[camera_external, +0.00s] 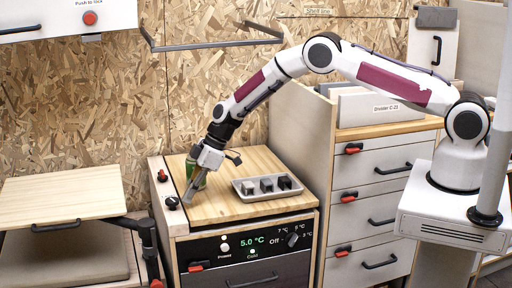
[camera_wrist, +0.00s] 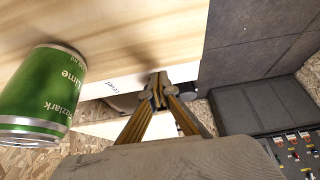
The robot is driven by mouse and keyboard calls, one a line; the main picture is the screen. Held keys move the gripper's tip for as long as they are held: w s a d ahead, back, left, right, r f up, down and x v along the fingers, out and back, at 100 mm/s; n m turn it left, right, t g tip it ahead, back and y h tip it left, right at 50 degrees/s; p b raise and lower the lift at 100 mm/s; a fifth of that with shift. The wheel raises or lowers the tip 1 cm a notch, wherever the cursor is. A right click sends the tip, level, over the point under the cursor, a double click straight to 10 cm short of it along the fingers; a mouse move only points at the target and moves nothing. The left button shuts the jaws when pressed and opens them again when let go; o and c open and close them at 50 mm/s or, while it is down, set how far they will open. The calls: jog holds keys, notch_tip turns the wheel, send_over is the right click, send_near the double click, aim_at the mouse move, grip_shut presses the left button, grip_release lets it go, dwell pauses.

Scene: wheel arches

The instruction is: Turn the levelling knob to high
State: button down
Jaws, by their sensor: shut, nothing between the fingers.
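A black knob (camera_external: 172,203) sits on the pale strip along the left edge of the cabinet top. It looks like the levelling knob, but I cannot read its setting. My gripper (camera_external: 187,201) points down, shut and empty, just right of this knob in the outside view. I cannot tell whether it touches it. In the wrist view my shut fingertips (camera_wrist: 158,88) are over the pale strip, and a dark rounded part (camera_wrist: 123,102), perhaps the knob, shows partly hidden beside them. Small print beside it is too small to read surely.
A green can (camera_external: 199,179) stands close behind my gripper and lies large at left in the wrist view (camera_wrist: 42,95). A tray (camera_external: 246,196) with dark blocks is to the right. A red knob (camera_external: 162,176) is farther back; a dial (camera_external: 292,240) is on the front panel.

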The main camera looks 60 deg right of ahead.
jog(key=shift+r, duration=0.1)
jog(key=shift+r, duration=2.95)
jog(key=shift+w+d+r, duration=0.25)
jog(key=shift+w+d, duration=0.3)
jog(key=shift+w, duration=0.1)
jog(key=shift+w+d+r, duration=0.2)
jog(key=shift+w+d, duration=0.3)
jog(key=shift+w, duration=0.15)
jog(key=shift+f, duration=0.15)
jog(key=shift+f, duration=3.35)
jog(key=shift+a, duration=0.25)
jog(key=shift+s+a, duration=0.5)
jog(key=shift+s, duration=0.2)
